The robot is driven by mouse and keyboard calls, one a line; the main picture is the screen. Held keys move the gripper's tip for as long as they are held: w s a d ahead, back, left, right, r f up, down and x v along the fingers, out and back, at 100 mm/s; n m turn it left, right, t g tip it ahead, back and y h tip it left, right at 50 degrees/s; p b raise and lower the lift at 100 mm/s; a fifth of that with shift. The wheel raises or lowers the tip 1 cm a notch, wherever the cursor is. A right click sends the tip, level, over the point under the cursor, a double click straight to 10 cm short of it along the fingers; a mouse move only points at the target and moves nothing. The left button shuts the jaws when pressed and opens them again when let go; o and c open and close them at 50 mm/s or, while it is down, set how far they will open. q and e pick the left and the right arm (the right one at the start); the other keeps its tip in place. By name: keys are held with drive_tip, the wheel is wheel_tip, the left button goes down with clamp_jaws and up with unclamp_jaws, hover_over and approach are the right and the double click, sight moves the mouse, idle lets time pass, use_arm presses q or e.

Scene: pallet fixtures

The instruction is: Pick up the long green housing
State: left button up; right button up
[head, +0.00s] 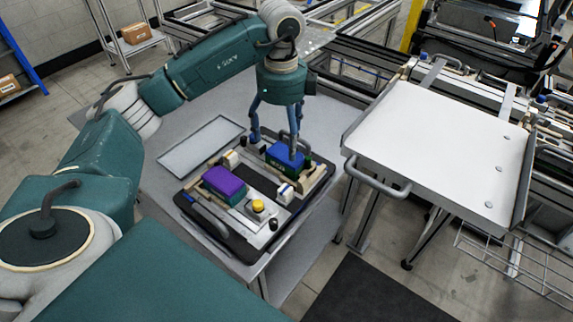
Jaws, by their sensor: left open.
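A dark pallet fixture (205,226) lies on the grey table. At its far end sits a block with a blue top and dark green side (280,166). A second block with a purple top (224,182) and green sides sits nearer the left. I cannot tell for certain which is the long green housing. My left gripper (275,150) points down over the far end of the fixture, open. One finger is in front of the blue-topped block and the other is to its left; contact cannot be told. My right gripper is not in view.
A yellow knob (258,206) and small white-and-dark parts (285,192) sit on the fixture. A flat grey panel (200,145) lies on the table behind it. A white tray cart (440,145) stands close on the right.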

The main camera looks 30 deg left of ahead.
use_arm(q)
wheel_tip(320, 180, down, 3)
drive_tip(key=shift+r, duration=0.1)
wheel_tip(320, 180, down, 4)
drive_tip(key=shift+w+f+p, duration=0.1)
drive_tip(key=shift+w+p, duration=0.05)
drive_tip(key=shift+p, duration=1.05)
drive_tip(key=shift+f, duration=0.6)
drive_tip(key=c, duration=1.3)
drive_tip(key=shift+c, duration=0.2)
drive_tip(key=shift+r, duration=0.1)
wheel_tip(320, 180, up, 12)
drive_tip(key=b, duration=0.3)
wheel_tip(320, 180, up, 8)
drive_tip(key=p, duration=0.2)
hover_over(284, 156)
